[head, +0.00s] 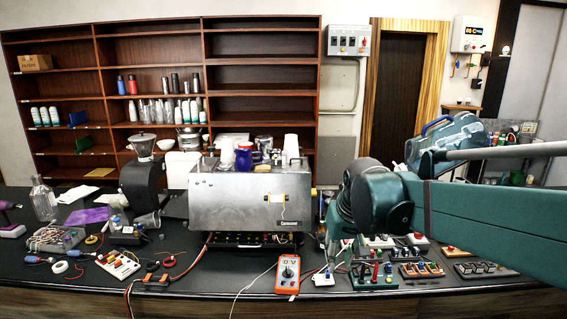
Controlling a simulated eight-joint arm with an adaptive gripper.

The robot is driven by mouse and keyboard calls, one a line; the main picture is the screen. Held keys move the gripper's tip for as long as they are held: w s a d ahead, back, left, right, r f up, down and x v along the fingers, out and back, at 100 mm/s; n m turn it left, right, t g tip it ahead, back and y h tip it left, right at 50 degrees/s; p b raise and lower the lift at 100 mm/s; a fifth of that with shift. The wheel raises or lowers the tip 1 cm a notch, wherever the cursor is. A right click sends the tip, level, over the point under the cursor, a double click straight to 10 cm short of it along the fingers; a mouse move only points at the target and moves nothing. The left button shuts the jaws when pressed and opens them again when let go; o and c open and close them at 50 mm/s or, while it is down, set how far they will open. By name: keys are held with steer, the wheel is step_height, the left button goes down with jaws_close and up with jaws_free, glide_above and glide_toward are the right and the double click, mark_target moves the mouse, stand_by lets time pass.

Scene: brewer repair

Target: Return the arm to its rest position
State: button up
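My teal arm (480,210) reaches in from the right edge over the right half of the counter. Its rounded joint (378,200) is in front of the counter, just right of the metal brewer (235,205). My gripper (329,256) appears to point down below that joint, close above the small parts on the counter. It is small and partly hidden by the arm, so its fingers cannot be made out. I cannot see whether it holds anything.
An orange multimeter (288,274) with cables lies at the front middle. Terminal boards (373,276) crowd the counter under the arm. A grinder (142,180), a glass bottle (43,200) and a tool tray (55,239) stand left. Open space lies above the counter.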

steer(key=s+d+f+t+b, duration=0.1)
steer(key=s+d+f, duration=0.2)
steer(key=s, duration=0.7)
steer(key=s+d+f+m+t+b, duration=0.1)
steer(key=s+d+f+t, duration=0.1)
steer(key=s, duration=0.9)
steer(key=shift+d+f, duration=0.85)
steer(key=shift+f, duration=0.35)
steer(key=shift+c, duration=0.2)
